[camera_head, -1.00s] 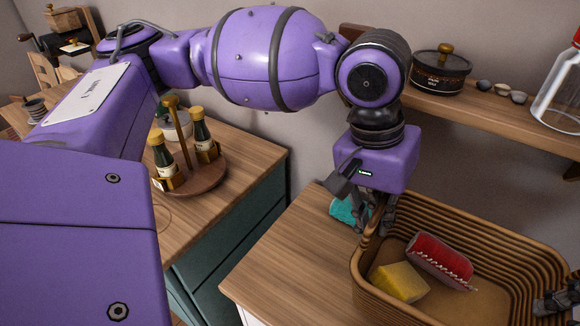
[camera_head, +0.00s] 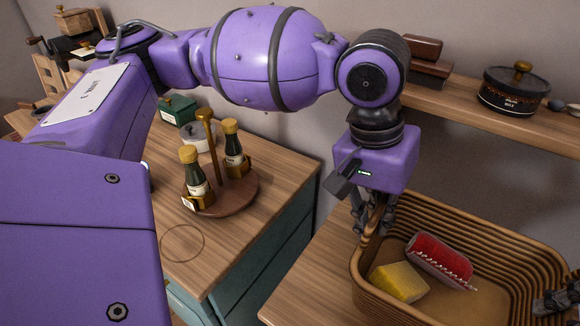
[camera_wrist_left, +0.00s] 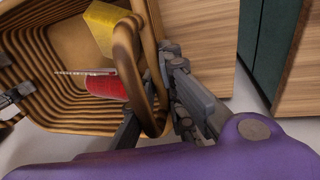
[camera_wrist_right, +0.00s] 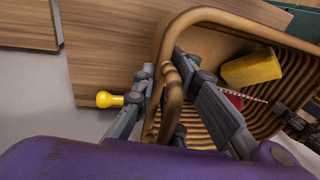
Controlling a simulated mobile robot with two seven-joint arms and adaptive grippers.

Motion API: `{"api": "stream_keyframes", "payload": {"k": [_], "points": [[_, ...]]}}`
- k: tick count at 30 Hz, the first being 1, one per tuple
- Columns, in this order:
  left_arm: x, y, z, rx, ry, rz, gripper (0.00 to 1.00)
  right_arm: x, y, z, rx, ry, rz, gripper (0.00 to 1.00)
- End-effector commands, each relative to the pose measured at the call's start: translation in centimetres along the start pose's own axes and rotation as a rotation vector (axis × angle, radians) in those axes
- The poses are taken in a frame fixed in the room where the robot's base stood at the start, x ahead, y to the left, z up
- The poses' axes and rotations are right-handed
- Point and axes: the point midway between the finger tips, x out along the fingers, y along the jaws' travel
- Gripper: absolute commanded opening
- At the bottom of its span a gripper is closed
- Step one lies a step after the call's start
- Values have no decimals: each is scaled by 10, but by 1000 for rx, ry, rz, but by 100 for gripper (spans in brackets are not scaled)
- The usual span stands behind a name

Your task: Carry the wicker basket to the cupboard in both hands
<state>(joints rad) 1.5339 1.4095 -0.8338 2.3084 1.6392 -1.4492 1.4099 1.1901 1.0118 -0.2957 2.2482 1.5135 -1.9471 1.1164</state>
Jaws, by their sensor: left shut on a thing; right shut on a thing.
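The wicker basket (camera_head: 505,232) is at the lower right of the head view, with a yellow sponge (camera_head: 400,283) and a red bristled brush (camera_head: 440,258) inside. My left gripper (camera_head: 373,215) is shut on the basket's near-left handle; the left wrist view shows its fingers around the handle loop (camera_wrist_left: 128,45). My right gripper (camera_head: 560,300) is at the right picture edge, partly cut off. The right wrist view shows its fingers shut on the other handle (camera_wrist_right: 172,88). A teal cabinet (camera_head: 262,262) with a wooden top is left of the basket. I cannot tell whether the basket touches the counter.
A round wooden caddy (camera_head: 225,200) with dark bottles stands on the cabinet top. A wall shelf (camera_head: 455,95) behind the basket bears a black pot (camera_head: 515,88) and brown boxes (camera_head: 425,60). A wooden counter (camera_head: 320,285) lies below the basket.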

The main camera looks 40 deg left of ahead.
Motion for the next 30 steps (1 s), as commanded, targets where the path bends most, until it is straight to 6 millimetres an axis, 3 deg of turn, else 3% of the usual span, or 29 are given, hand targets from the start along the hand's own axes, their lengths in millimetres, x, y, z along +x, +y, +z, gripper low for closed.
{"api": "stream_keyframes", "payload": {"k": [17, 30], "points": [[4, -6, -2, -6, 2, -12, 0, 5, 6, 1, 3, -9, 13, 0], [39, -13, 2, -12, -28, -17, 0, 40, 12, 5, 9, -38, 9, 0]]}}
